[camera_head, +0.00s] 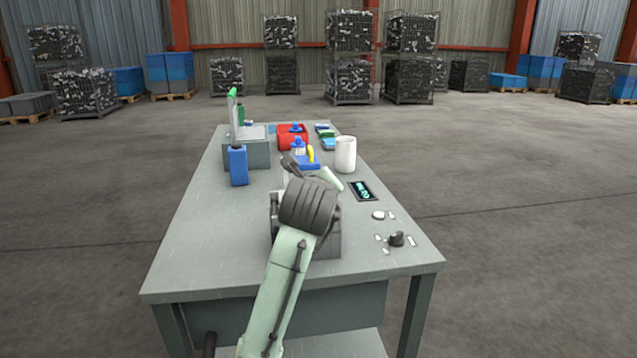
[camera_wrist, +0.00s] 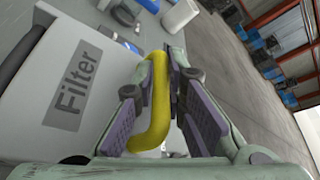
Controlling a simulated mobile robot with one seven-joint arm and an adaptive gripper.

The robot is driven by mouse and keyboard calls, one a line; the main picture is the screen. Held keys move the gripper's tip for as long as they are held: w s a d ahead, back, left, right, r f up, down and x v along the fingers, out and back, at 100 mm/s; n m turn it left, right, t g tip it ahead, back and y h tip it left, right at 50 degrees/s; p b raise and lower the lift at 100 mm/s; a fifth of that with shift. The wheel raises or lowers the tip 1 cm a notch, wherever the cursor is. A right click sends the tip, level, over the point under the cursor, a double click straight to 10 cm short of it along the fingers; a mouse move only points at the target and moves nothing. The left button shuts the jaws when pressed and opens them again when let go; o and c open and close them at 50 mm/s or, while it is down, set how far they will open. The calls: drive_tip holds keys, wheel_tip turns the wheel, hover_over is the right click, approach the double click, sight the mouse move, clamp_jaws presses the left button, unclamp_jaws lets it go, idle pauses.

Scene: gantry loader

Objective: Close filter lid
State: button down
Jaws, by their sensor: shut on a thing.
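In the wrist view, a pale grey panel marked "Filter" (camera_wrist: 70,85) fills the left side; I take it to be the filter lid. A thick yellow handle (camera_wrist: 160,100) runs beside it. My gripper (camera_wrist: 160,84) is shut on the handle, with one purple-padded finger on each side. In the head view, my arm covers most of the grey filter box (camera_head: 331,242) near the front of the workbench. My gripper, the lid and the handle are not clear there. I cannot tell the lid's angle.
On the workbench (camera_head: 210,235), a blue container (camera_head: 238,165) stands left, before a grey box (camera_head: 260,153) with an upright panel. A red container (camera_head: 292,141) and a white cylinder (camera_head: 345,155) stand farther back. A display (camera_head: 363,190) and black knob (camera_head: 397,239) are right.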

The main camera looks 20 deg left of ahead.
drive_tip(key=shift+w+d+f, duration=0.1)
drive_tip(key=shift+d+f, duration=0.05)
drive_tip(key=shift+d, duration=0.05)
drive_tip(key=c, duration=1.9)
unclamp_jaws()
drive_tip(key=v, duration=1.2)
